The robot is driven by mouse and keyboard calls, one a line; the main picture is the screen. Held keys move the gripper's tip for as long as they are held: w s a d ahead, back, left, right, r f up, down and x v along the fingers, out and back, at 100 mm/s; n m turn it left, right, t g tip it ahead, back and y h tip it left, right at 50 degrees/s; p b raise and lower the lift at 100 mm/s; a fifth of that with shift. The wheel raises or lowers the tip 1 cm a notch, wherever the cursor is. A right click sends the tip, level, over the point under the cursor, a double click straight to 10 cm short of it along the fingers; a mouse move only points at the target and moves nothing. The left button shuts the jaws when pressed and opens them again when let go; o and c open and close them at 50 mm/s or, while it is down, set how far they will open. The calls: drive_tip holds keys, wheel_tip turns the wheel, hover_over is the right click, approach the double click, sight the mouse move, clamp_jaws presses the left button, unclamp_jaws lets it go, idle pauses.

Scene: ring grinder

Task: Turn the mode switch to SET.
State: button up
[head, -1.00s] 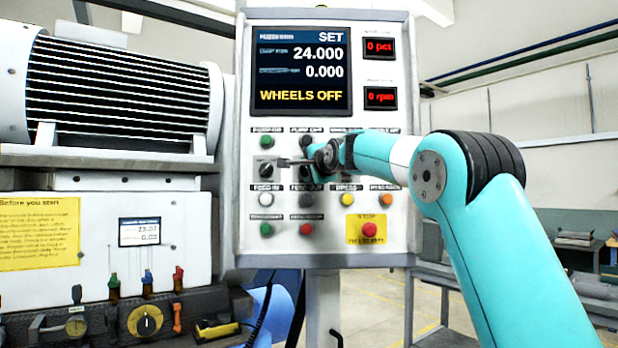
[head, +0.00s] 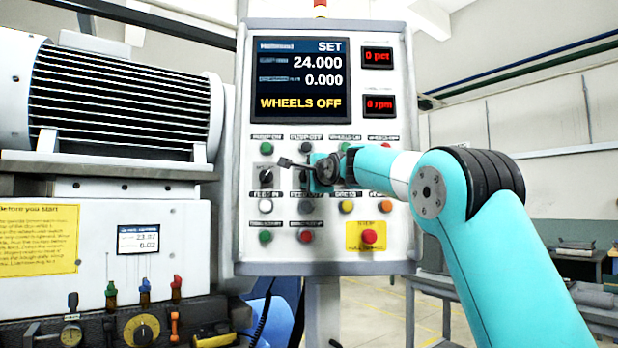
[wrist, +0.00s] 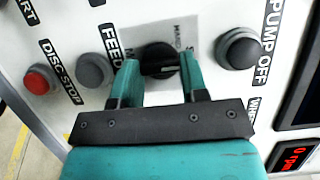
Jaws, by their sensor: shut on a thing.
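The mode switch (wrist: 162,58) is a black round knob on a pale plate, between the FEED and PUMP OFF buttons in the wrist view. My gripper (wrist: 160,74) has its two teal fingers on either side of the knob's grip bar, shut on it. Lettering shows on the plate around the knob, too unclear to read fully. In the head view my gripper (head: 312,174) is against the panel's second column and hides most of the switch. The panel screen (head: 300,80) reads SET at its top and WHEELS OFF below.
Another black knob (head: 264,172) sits left of my gripper. The PUMP OFF button (wrist: 240,50) is close beside the fingers, and a red DISC STOP button (wrist: 38,80) is farther left. The yellow-backed stop button (head: 368,236) is lower right on the panel.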

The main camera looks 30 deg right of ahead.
drive_tip(key=o, duration=0.9)
drive_tip(key=s+b, duration=0.2)
drive_tip(key=s, duration=0.3)
drive_tip(key=s+a+b, duration=0.1)
drive_tip(key=s+b, duration=0.1)
drive_tip(key=s, duration=0.4)
drive_tip(key=s+a+b, duration=0.1)
drive_tip(key=s+b, duration=0.1)
drive_tip(key=s, duration=0.4)
drive_tip(key=shift+s+a, duration=0.1)
drive_tip(key=shift+a, duration=0.15)
drive_tip(key=shift+f, duration=0.1)
